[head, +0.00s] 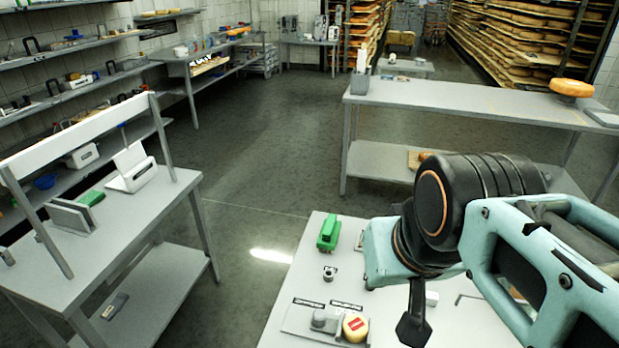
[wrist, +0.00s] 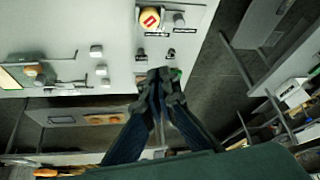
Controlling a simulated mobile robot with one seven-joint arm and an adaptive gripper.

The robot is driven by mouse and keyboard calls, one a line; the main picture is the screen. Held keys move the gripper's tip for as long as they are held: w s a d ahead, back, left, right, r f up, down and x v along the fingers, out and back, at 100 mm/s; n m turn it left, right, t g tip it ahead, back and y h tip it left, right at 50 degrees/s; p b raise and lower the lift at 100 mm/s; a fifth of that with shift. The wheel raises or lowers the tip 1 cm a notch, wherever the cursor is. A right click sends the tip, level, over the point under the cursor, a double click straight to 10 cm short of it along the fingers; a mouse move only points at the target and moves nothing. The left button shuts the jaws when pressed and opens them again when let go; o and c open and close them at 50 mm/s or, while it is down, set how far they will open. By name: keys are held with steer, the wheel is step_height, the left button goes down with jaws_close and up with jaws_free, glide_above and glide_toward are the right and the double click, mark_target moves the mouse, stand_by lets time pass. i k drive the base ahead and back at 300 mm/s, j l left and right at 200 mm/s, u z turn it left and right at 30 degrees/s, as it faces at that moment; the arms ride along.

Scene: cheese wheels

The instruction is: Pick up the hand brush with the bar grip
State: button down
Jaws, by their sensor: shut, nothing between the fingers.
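A green hand brush with a raised bar grip (head: 328,232) stands near the far left edge of the table in front of me. In the wrist view only a bit of green (wrist: 176,74) shows behind the fingertips; the rest of it is hidden. My gripper (head: 413,330) points down over the table, to the right of the brush and nearer to me, clearly apart from it in the head view. In the wrist view my gripper (wrist: 160,78) has its fingertips together and holds nothing.
The table (head: 293,275) also bears a plate (head: 298,322) with a grey knob and a small yellow piece with a red mark (head: 355,327). A small dark-topped piece (head: 328,272) sits between brush and plate. A side table (head: 130,230) stands left, across open floor.

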mark_target(328, 236)
steer(key=u, duration=1.25)
steer(key=j+u, duration=0.3)
steer(key=i+j+u, duration=0.1)
steer(key=j+u, duration=0.15)
steer(key=i+j, duration=0.2)
steer(key=j, duration=0.2)
steer(key=i+j, duration=0.25)
steer(key=i+j+z, duration=0.2)
steer(key=i+z, duration=0.15)
steer(key=i+j+z, duration=0.35)
steer(key=i+l+z, duration=0.1)
steer(key=z, duration=0.25)
steer(key=i+z, duration=0.5)
steer(key=z, duration=0.25)
steer(key=i+z, duration=0.3)
steer(key=z, duration=0.2)
steer(key=i+z, duration=0.3)
steer(key=z, duration=0.2)
steer(key=i+j+z, duration=0.2)
steer(key=z, duration=0.25)
steer(key=i+j+z, duration=0.25)
steer(key=z, duration=0.25)
